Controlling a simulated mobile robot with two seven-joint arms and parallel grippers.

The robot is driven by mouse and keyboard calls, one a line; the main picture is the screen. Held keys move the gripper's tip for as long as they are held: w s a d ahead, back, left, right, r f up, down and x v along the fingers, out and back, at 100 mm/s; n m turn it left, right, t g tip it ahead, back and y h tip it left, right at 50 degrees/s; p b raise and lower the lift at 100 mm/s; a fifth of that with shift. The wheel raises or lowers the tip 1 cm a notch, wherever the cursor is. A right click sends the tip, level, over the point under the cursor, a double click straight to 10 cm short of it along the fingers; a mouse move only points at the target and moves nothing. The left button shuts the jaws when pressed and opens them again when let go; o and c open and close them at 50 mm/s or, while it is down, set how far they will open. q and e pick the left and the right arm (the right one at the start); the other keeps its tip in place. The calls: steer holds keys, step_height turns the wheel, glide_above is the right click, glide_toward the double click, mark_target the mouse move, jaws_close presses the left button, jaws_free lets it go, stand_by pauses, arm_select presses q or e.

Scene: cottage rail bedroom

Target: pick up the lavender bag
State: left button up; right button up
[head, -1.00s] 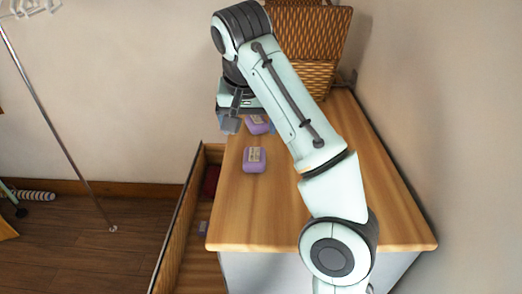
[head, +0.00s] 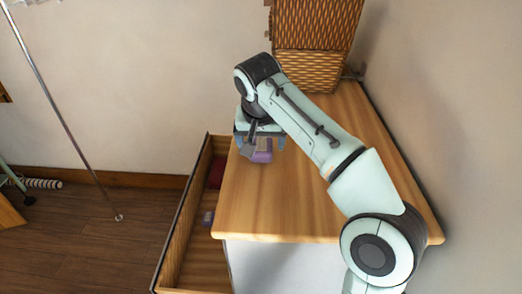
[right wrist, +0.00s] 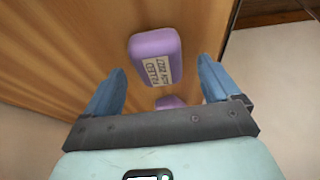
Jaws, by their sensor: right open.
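A purple lavender bag (head: 262,156) lies on the wooden dresser top near its left edge. In the right wrist view a purple bag (right wrist: 152,45) with a white printed label lies just beyond my fingertips, between their lines. A second purple item (right wrist: 170,101) shows there, mostly hidden by my gripper's crossbar. My right gripper (head: 263,146) is open above the bag and partly covers it in the head view; it also shows in the right wrist view (right wrist: 160,68), with nothing gripped. My left gripper is not in view.
A wicker basket (head: 308,72) stands at the back of the dresser top (head: 290,205), against the wall. An open drawer (head: 180,270) on the left holds a red item (head: 216,172) and a small purple item (head: 208,218). The front dresser top is clear.

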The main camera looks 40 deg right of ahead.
steer(key=shift+s+x, duration=0.25)
steer(key=shift+x, duration=0.8)
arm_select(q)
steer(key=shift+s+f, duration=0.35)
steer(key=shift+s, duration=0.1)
arm_select(e)
steer(key=shift+w, duration=0.15)
steer(key=c, duration=1)
steer(key=shift+c, duration=0.2)
